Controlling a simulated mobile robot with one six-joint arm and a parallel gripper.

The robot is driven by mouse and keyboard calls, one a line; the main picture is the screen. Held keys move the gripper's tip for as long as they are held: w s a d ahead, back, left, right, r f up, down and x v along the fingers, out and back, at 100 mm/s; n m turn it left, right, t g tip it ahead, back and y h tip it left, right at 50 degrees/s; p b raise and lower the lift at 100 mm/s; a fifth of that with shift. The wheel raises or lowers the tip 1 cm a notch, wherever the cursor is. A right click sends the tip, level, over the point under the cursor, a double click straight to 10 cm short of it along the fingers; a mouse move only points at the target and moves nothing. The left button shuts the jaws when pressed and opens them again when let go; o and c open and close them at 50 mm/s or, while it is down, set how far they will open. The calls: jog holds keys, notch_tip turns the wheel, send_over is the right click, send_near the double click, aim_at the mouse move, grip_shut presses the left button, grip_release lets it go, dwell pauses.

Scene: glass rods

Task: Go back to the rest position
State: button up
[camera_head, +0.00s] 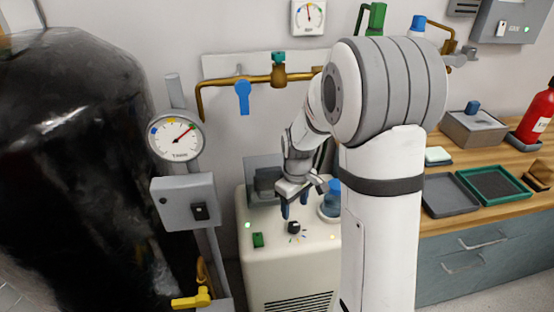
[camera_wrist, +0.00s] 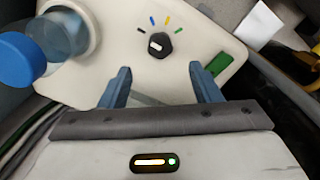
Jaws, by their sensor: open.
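My gripper (camera_head: 294,207) hangs over the top of the white cabinet (camera_head: 293,268), with its blue fingers pointing down. In the wrist view my gripper (camera_wrist: 160,88) has its two blue fingers spread apart with nothing between them. A black knob (camera_wrist: 160,46) with coloured marks around it sits just beyond the fingertips, and the fingers look clear of it. The knob also shows in the head view (camera_head: 294,228). A green switch (camera_wrist: 218,65) lies on the same panel, right of the fingers.
A blue-capped bottle (camera_wrist: 35,55) stands close beside my gripper in a holder on the cabinet. A large black tank (camera_head: 80,170) and a gauge (camera_head: 175,139) are at left. A blue-handled pipe valve (camera_head: 243,96) is behind. A wooden bench (camera_head: 460,222) with trays is at right.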

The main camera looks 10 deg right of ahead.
jog(key=shift+r, duration=0.1)
jog(key=s+r+m+t+p, duration=0.1)
jog(key=s+r+m+p, duration=0.2)
jog(key=s+r, duration=0.6)
jog(key=s+r+m+t+p, duration=0.1)
jog(key=s+r+m+p, duration=0.3)
jog(key=r, duration=1.1)
jog(key=s+p, duration=0.3)
jog(key=s, duration=0.3)
jog(key=shift+s+t, duration=0.3)
